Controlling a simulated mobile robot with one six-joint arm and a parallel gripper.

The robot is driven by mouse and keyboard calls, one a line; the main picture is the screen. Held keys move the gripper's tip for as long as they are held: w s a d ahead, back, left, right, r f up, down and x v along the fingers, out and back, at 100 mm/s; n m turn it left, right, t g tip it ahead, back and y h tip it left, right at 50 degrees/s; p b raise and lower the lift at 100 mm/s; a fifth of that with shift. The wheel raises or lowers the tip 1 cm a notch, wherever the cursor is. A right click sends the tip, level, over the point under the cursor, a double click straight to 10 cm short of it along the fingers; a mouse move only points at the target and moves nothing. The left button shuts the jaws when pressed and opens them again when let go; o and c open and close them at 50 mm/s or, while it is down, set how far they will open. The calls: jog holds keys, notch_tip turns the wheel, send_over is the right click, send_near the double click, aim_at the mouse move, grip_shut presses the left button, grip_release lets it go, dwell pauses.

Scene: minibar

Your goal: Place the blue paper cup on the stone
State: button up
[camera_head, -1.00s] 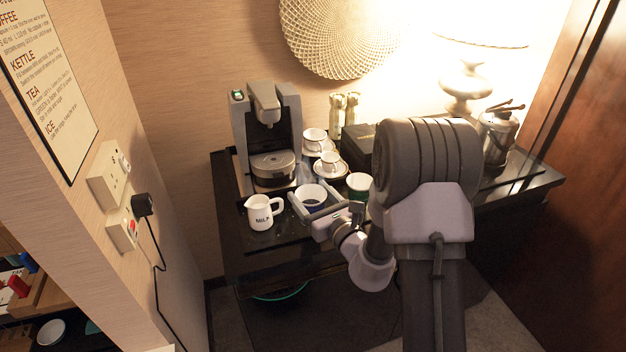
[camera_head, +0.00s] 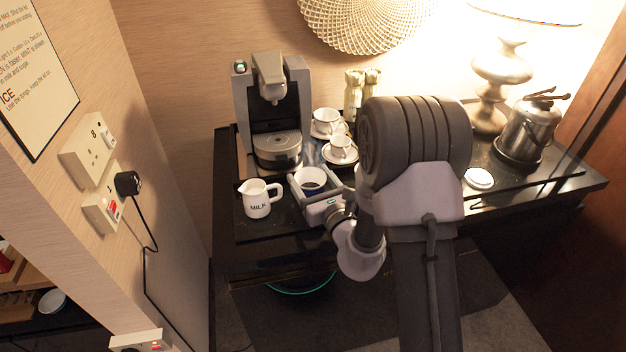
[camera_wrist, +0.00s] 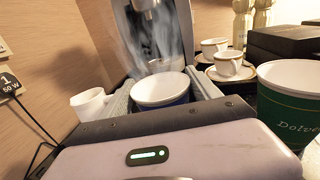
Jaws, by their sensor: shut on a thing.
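The blue paper cup (camera_head: 311,183), with a white rim and a dark patch inside, is upright between the fingers of my gripper (camera_head: 313,188). It stands just in front of the coffee machine. In the wrist view the cup (camera_wrist: 163,91) shows its white inside and a strip of blue wall between the two fingers, which are shut on it. Its base is hidden, so I cannot tell whether it touches the counter. I cannot identify a stone for certain; a pale round disc (camera_head: 479,178) lies on the counter to the right of my arm.
A milk jug (camera_head: 258,198) stands close left of the gripper. The coffee machine (camera_head: 272,110) is behind, with white cups on saucers (camera_head: 340,150) to its right. A green paper cup (camera_wrist: 292,110) is right of my gripper. A metal kettle (camera_head: 532,130) and lamp (camera_head: 500,75) stand right.

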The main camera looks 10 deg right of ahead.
jog(key=shift+f, duration=0.15)
jog(key=o, duration=1.6)
